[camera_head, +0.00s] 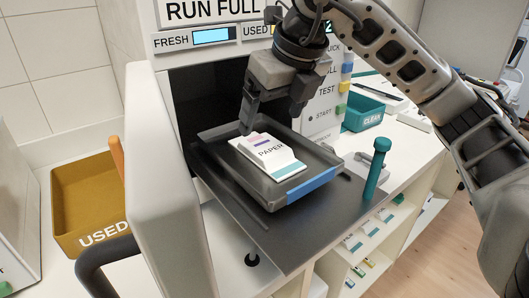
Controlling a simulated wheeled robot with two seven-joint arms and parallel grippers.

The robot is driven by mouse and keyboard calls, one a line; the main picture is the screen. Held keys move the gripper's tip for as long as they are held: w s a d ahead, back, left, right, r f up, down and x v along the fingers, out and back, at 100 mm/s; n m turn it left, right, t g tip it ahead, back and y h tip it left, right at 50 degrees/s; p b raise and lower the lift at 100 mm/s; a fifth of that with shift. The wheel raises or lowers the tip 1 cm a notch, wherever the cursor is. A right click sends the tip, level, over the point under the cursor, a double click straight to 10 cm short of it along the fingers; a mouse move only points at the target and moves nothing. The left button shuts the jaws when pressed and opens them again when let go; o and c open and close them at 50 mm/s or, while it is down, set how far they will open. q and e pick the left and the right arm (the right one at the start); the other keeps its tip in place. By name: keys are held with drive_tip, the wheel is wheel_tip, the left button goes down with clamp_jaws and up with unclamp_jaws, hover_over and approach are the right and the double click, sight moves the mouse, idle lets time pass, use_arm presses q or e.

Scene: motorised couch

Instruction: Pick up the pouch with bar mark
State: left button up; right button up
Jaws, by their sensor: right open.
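A white pouch (273,162) lettered PAPER lies on a dark grey tray (240,177). It has a purple bar and pinkish marks near its far end and a teal band at its near end. Another white layer seems to lie under it; I cannot tell whether that is a separate pouch. My right gripper (272,114) is open and points down over the pouch's far end. Its left finger is close to the pouch's far left edge; I cannot tell whether it touches. My left gripper is not in view.
The tray, with a blue front strip (312,187), rests on a dark plate (262,228) before the machine's opening. A thick white door (160,180) stands open at left. A teal post (376,170) rises at right. An ochre USED bin (85,190) and teal CLEAN bin (362,112) flank the machine.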

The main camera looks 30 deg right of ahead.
sight(262, 143)
drive_tip(key=shift+p+x, duration=0.35)
drive_tip(key=shift+x, duration=2.65)
drive_tip(key=shift+s+a, duration=0.15)
drive_tip(key=shift+a, duration=0.05)
drive_tip(key=c, duration=1.1)
